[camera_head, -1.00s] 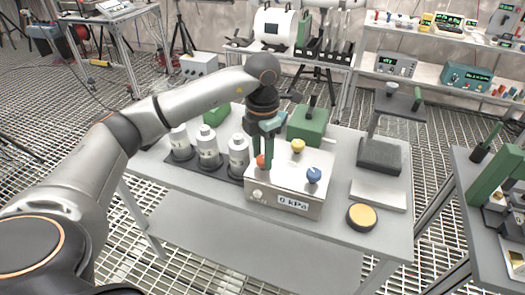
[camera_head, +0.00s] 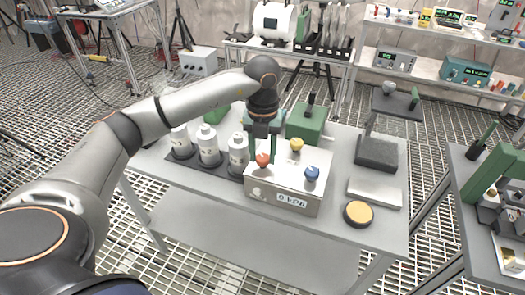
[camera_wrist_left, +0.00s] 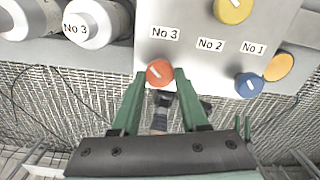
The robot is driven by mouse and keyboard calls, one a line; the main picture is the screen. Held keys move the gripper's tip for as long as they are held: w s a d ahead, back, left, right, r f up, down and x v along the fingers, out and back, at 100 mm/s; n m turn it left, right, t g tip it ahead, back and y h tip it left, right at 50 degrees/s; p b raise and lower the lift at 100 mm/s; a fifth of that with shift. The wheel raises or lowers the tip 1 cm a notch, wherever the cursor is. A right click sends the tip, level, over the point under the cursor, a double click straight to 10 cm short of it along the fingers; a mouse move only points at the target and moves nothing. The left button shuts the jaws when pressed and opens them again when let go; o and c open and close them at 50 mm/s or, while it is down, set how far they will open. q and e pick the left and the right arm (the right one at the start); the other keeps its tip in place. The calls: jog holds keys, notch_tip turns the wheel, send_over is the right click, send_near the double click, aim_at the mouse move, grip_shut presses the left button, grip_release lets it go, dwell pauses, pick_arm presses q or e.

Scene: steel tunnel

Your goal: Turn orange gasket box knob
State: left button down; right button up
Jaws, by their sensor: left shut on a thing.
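The gasket box (camera_head: 270,192) is a pale box with a "0 kPa" display on its front, standing on the grey table. On top are an orange knob (camera_head: 262,160), a yellow knob (camera_head: 296,144) and a blue knob (camera_head: 312,173). My left gripper (camera_head: 263,156) points down and is shut on the orange knob. In the left wrist view, its green fingers (camera_wrist_left: 160,78) lie on both sides of the orange knob (camera_wrist_left: 159,72), beside the label "No 3". The knob's pale mark is slanted there. My right gripper is not in view.
Several white bottles (camera_head: 208,145) stand in a dark rack left of the box. A green block (camera_head: 306,122) stands behind it. A yellow-topped disc (camera_head: 358,213) and a pale plate (camera_head: 375,192) lie to the right, near a dark stand (camera_head: 377,153).

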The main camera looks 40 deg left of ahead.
aim_at(263, 158)
pick_arm(q)
jog(key=shift+n, duration=0.5)
jog(key=shift+c, duration=2.1)
grip_release()
notch_tip(263, 158, up, 13)
jog(key=shift+f+p, duration=0.2)
jog(key=shift+p, duration=0.25)
